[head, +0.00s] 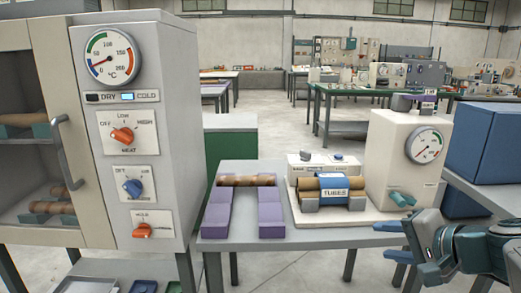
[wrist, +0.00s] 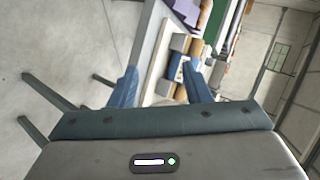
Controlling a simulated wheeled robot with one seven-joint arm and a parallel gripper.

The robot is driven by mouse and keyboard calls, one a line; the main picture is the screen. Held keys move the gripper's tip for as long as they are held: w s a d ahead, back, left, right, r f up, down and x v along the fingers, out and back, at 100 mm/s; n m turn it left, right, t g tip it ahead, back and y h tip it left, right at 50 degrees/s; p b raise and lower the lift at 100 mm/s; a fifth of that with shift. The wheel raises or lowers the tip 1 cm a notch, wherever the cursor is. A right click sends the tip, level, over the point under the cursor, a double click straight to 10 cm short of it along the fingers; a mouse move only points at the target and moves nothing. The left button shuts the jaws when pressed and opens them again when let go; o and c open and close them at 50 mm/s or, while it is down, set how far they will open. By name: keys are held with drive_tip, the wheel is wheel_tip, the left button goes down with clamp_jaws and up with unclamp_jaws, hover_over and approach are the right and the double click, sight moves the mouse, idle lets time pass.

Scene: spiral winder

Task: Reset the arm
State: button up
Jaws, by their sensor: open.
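My gripper (head: 391,241) is at the right edge of the head view, in front of the white winder's right end. Its two blue fingers are apart and nothing is between them. In the wrist view my gripper (wrist: 160,88) also shows its two blue fingers spread, with the table edge and tubes beyond them. Much of my arm is cut off by the right edge of the head view.
The white winder (head: 375,216) with a gauge stands on a grey table (head: 280,241), beside purple rails (head: 271,222) bearing a brown tube (head: 246,181). A drying cabinet (head: 177,190) stands left. Blue boxes (head: 490,142) are at right. Open floor lies behind.

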drive_tip(key=s+a+r+n+g+h+p, duration=0.5)
drive_tip(key=s+a+n+g+p, duration=0.2)
drive_tip(key=p, duration=0.9)
drive_tip(key=s+a+n, duration=0.2)
drive_tip(key=a+n, duration=0.1)
drive_tip(key=shift+a+n+g, duration=0.3)
drive_tip(key=shift+g, duration=0.1)
drive_tip(key=shift+s, duration=0.1)
idle(0.6)
